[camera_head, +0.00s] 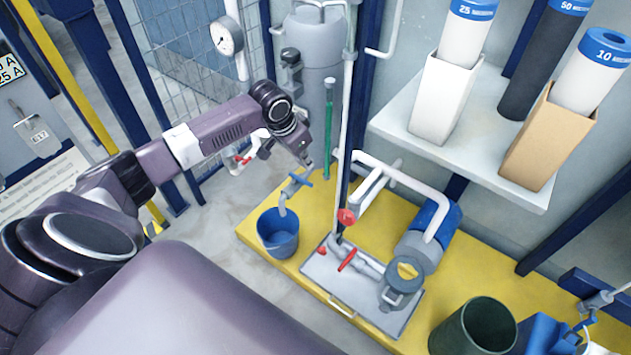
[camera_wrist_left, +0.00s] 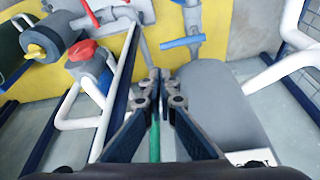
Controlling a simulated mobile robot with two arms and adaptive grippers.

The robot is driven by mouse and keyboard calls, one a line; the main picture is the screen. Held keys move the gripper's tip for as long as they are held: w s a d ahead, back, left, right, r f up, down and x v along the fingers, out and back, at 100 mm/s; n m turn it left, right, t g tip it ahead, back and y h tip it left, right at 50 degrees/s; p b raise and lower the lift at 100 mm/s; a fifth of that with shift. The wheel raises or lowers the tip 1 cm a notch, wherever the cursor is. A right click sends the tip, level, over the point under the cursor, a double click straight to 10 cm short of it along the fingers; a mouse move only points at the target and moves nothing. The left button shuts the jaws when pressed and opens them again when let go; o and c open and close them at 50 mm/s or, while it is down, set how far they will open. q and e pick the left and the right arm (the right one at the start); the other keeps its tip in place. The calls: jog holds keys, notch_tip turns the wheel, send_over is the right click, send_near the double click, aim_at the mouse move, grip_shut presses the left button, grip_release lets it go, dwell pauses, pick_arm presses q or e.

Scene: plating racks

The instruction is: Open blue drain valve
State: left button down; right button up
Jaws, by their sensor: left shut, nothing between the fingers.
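The blue drain valve handle (camera_head: 300,179) is a short blue bar on a grey tap, just above a blue bucket (camera_head: 278,232). In the left wrist view the handle (camera_wrist_left: 182,42) lies roughly level across a grey pipe, beyond and a little right of the fingertips. My left gripper (camera_head: 306,162) is shut and empty, its tips close above the handle. The wrist view shows its fingers (camera_wrist_left: 160,75) together, with a visible gap to the handle. Contact is not seen. My right gripper is not in view.
A green vertical rod (camera_head: 328,128) and a grey tank (camera_head: 308,85) stand close behind the gripper. Red valve handles (camera_head: 346,216) sit on pipes to the right. A white shelf (camera_head: 460,150) with filter cartridges is at upper right. The platform is yellow.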

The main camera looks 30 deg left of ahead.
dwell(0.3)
pick_arm(q)
jog(key=b, duration=0.2)
send_over(311, 186)
notch_tip(311, 186, down, 5)
jog(key=shift+r, duration=0.2)
jog(key=shift+b+x, duration=0.7)
jog(key=shift+x, duration=1.85)
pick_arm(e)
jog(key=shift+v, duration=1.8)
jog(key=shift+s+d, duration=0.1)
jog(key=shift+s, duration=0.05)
